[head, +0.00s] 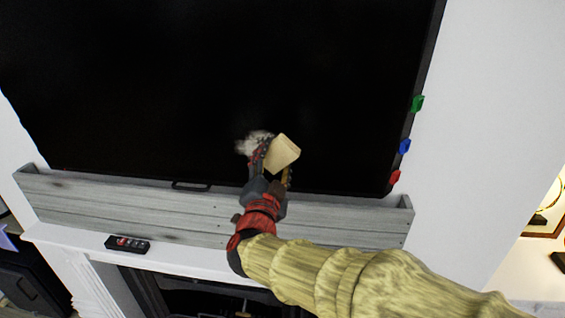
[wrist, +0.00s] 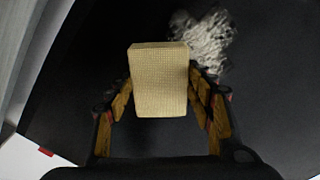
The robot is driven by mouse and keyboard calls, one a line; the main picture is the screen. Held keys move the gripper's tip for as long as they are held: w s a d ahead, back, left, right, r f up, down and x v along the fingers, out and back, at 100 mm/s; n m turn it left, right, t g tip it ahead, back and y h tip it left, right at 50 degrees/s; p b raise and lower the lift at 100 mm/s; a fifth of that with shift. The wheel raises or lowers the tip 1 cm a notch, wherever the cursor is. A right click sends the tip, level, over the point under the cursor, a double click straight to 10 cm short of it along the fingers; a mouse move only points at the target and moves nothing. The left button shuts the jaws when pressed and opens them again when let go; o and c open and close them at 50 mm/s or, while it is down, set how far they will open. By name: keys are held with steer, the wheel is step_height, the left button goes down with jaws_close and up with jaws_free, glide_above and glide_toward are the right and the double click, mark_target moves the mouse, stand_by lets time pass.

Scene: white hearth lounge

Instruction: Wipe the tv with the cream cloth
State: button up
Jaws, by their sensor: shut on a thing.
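The tv (head: 200,80) is a large black screen on the wall, filling the upper left of the head view. A whitish smudge (head: 253,142) marks its lower part; it also shows at the top of the wrist view (wrist: 203,38). My gripper (head: 276,162) is shut on the cream cloth (head: 283,152), a thick woven block that also shows between the fingers in the wrist view (wrist: 158,82). The cloth is in front of the screen, just right of the smudge in the head view. I cannot tell whether it touches the screen.
A grey wooden trough (head: 120,212) runs below the tv, above a white mantel (head: 75,236) with a dark remote-like object (head: 127,244) on it. Green (head: 417,103), blue (head: 405,146) and red (head: 395,177) tabs stick out from the tv's right edge. White wall lies right.

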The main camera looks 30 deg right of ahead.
mark_target(285, 152)
steer(key=shift+w+a, duration=1.1)
steer(key=shift+a, duration=0.4)
steer(key=shift+w+a, duration=1.05)
steer(key=shift+a, duration=0.4)
steer(key=shift+w+a, duration=1.1)
steer(key=shift+a, duration=0.4)
steer(key=shift+s+r+p, duration=0.1)
steer(key=shift+r+p, duration=0.4)
steer(key=shift+r, duration=0.8)
steer(key=shift+s+d+f+b, duration=0.1)
steer(key=shift+s+d+b, duration=0.25)
steer(key=shift+s+d, duration=0.4)
steer(key=shift+s+d+b, duration=0.3)
steer(key=shift+s+d, duration=0.25)
steer(key=shift+d, duration=0.4)
steer(key=shift+s+d+b, duration=0.45)
steer(key=shift+s+d, duration=0.45)
steer(key=shift+d, duration=0.35)
steer(key=shift+s+d+b, duration=0.4)
steer(key=shift+s+d, duration=0.5)
steer(key=shift+d, duration=0.35)
steer(key=shift+s+d+b, duration=0.45)
steer(key=shift+s+d, duration=0.45)
steer(key=shift+d, duration=0.35)
